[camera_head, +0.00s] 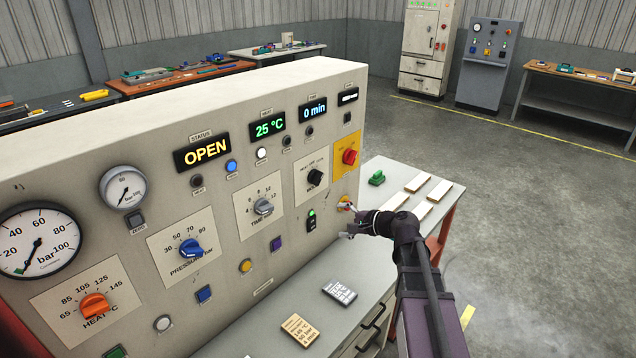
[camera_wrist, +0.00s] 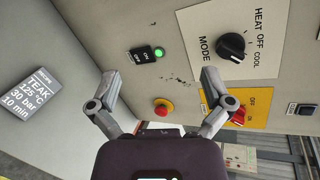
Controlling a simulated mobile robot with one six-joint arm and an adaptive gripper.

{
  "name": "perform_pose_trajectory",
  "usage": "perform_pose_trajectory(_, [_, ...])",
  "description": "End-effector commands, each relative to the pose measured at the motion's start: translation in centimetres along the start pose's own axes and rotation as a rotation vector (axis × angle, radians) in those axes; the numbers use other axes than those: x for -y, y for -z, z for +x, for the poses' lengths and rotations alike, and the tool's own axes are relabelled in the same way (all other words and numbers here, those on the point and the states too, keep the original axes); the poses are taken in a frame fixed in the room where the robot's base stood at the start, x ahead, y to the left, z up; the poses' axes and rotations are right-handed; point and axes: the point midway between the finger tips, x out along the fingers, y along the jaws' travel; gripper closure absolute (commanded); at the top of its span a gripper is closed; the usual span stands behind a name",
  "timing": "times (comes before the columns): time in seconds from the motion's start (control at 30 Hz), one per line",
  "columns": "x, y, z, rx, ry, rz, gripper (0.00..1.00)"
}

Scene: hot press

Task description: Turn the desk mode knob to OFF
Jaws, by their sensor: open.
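The black mode knob (camera_head: 315,177) sits on a pale plate near the right end of the press desk's sloped panel. In the wrist view the mode knob (camera_wrist: 232,47) is at the upper right, its plate marked HEAT, OFF, COOL and MODE. I cannot tell surely which mark its pointer faces. My gripper (camera_head: 345,221) is in front of the panel's lower right, below and to the right of the knob. In the wrist view my gripper (camera_wrist: 160,78) has its fingers spread and nothing between them. The knob is apart from the fingers, beyond the right fingertip.
A red mushroom button (camera_wrist: 162,107) lies close to my fingers. A red rotary switch (camera_head: 349,156) on yellow is right of the knob. A green-lit rocker switch (camera_head: 311,222) is below it. Recipe cards (camera_head: 340,293) lie on the ledge. A side table (camera_head: 375,165) holds pale boards.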

Motion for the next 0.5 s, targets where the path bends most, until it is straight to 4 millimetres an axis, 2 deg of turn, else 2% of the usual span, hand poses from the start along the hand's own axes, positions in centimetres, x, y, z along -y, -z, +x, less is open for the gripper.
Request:
perform_pose_trajectory(0.03, [1.0, 1.0, 0.0, 0.001, 0.06, 0.055, 0.0])
perform_pose_trajectory(0.2, [4.2, 2.9, -0.8, 0.015, 0.235, 0.225, 0.0])
perform_pose_trajectory(0.33, [5.7, 3.9, -1.5, 0.027, 0.319, 0.308, 0.0])
perform_pose_trajectory(0.5, [6.4, 4.4, -1.9, 0.034, 0.36, 0.352, 0.0])
